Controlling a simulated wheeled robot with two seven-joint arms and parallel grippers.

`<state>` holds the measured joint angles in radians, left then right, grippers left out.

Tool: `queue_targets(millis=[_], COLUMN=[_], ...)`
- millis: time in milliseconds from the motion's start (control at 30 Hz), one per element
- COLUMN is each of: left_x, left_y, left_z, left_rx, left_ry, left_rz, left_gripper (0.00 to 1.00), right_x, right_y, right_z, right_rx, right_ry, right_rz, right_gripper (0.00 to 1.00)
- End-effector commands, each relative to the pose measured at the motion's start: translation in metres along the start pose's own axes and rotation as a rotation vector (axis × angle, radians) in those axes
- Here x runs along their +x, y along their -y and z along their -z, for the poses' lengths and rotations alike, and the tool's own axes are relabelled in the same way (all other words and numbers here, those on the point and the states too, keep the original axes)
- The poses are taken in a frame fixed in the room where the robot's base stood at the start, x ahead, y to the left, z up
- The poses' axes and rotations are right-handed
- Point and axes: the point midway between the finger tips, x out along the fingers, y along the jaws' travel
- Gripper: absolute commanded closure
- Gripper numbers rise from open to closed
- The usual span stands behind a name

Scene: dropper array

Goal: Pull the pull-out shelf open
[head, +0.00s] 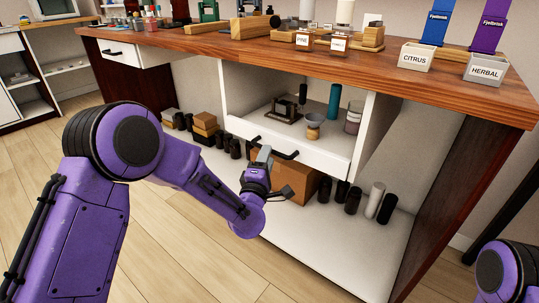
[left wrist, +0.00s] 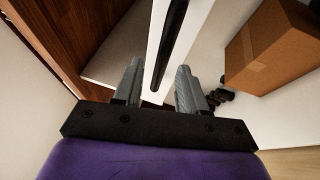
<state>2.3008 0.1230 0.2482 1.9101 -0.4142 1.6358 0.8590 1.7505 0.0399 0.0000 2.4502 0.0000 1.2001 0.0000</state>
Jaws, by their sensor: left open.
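The pull-out shelf (head: 327,157) is a white tray under the wooden counter, with a black bar handle (head: 284,153) on its front. My left gripper (head: 268,164) is open at the handle's left part, in front of the shelf. In the left wrist view, the black handle (left wrist: 172,42) runs along the white shelf front (left wrist: 197,22), and its near end appears between the two grey fingers of my left gripper (left wrist: 158,84). I cannot tell whether a finger touches it. My right gripper is out of view.
A black stand (head: 283,112), a funnel on a wooden holder (head: 313,128), a teal cylinder (head: 334,101) and a jar (head: 353,119) stand on the shelf. Below are a cardboard box (head: 296,184) and several dark bottles. The wooden floor in front is clear.

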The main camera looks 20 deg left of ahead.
Motion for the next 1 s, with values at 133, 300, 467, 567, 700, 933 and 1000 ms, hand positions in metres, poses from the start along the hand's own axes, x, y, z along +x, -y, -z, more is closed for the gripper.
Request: queue_targets(millis=[133,300,467,567,700,933,1000], left_x=[0.025,0.038,0.038,0.038,0.038,0.038,0.038], left_y=[0.002,0.001,0.001,0.001,0.002,0.002,0.002], left_z=[0.001,0.001,0.001,0.0,0.0,0.001,0.001], left_rx=[0.001,0.002,0.002,0.003,0.003,0.003,0.003], left_ry=[-0.002,0.0,0.0,0.0,0.0,0.001,0.003], left_rz=[0.0,0.002,0.003,0.003,0.003,0.004,0.005], left_gripper=[0.59,0.59,0.59,0.72,1.0,1.0,1.0], right_x=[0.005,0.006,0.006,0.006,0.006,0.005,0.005], right_y=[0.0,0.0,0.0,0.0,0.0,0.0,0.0], right_z=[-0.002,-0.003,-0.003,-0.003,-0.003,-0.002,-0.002], right_rx=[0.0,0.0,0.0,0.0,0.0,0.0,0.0], right_ry=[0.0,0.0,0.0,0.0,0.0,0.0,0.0], right_rz=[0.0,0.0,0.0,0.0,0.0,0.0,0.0], right_gripper=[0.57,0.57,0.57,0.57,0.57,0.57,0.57])
